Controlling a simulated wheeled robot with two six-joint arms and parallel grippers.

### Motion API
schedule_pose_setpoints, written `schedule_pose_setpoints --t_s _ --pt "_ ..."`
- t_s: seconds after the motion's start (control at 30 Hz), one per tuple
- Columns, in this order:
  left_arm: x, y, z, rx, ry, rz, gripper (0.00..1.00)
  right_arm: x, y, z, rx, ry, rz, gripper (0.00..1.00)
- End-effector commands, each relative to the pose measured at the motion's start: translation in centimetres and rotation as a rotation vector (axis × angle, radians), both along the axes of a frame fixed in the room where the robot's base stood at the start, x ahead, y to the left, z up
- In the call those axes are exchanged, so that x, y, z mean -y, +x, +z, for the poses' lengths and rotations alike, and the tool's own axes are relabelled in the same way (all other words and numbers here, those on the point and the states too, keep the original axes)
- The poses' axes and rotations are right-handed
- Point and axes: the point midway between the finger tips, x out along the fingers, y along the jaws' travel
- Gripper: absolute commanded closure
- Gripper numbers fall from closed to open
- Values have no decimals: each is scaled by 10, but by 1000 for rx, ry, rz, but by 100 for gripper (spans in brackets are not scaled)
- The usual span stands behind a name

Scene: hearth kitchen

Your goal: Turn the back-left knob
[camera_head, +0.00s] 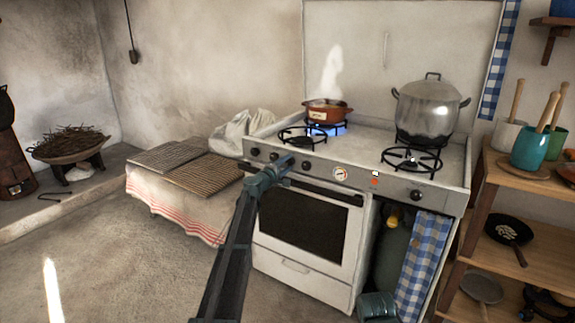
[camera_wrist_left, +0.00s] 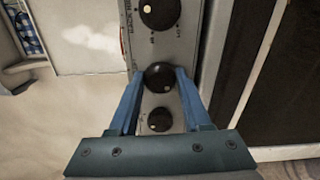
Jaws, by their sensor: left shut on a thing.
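The stove's front panel (camera_head: 340,178) has several black knobs. My left gripper (camera_head: 284,163) is at the left part of this panel. In the left wrist view, my left gripper (camera_wrist_left: 158,82) has one blue finger on each side of a round black knob (camera_wrist_left: 158,75) and is shut on it. This is the middle one of the three knobs in that view. In the head view it is mostly hidden by the gripper. A teal part of mine, apparently the right gripper (camera_head: 378,306), shows at the bottom edge; its fingers cannot be made out.
A red pan (camera_head: 328,112) steams over a blue flame on the back-left burner. A steel pot (camera_head: 430,108) stands at the right. The front-left burner (camera_head: 302,135) is empty. A low bench (camera_head: 178,206) is left of the stove, shelves (camera_head: 520,170) right. Open floor lies at front left.

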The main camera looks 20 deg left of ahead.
Motion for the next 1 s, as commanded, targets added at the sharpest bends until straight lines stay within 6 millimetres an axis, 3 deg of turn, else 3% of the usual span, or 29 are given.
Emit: schedule_pose_setpoints --t_s 0.03,0.2,0.57,1.0 --pt "-1 -1 0 -1 1 2 48 0 0 0 0 0 0 22" --pt "-1 -1 0 0 1 1 22 0 0 0 0 0 0 22" --pt "-2 -8 0 0 1 1 22 0 0 0 0 0 0 22" --pt "-24 -94 0 0 1 2 22 0 0 0 0 0 0 22"
